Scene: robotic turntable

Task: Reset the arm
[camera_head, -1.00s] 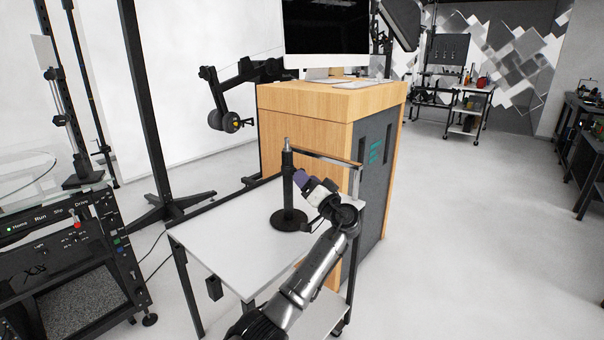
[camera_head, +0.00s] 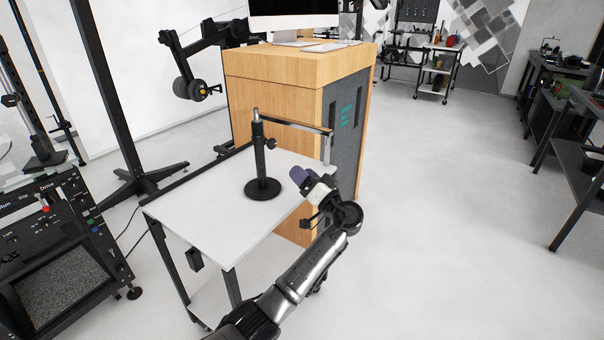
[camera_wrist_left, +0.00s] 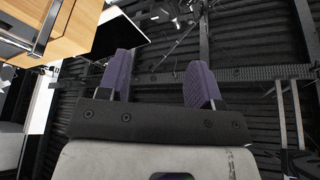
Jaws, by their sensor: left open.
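My left gripper (camera_head: 302,178) shows in the head view at the right edge of the white table, with purple finger pads and a white body. In the left wrist view the two purple fingers (camera_wrist_left: 160,80) stand apart with nothing between them, so it is open and empty. They point up toward a dark ceiling in that view. My right gripper is not in either view.
A black stand (camera_head: 262,165) with a round base stands on the white table (camera_head: 185,215), left of my gripper. A wooden cabinet (camera_head: 290,95) with a monitor (camera_head: 300,10) stands behind it. A control panel (camera_head: 40,220) is at the left.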

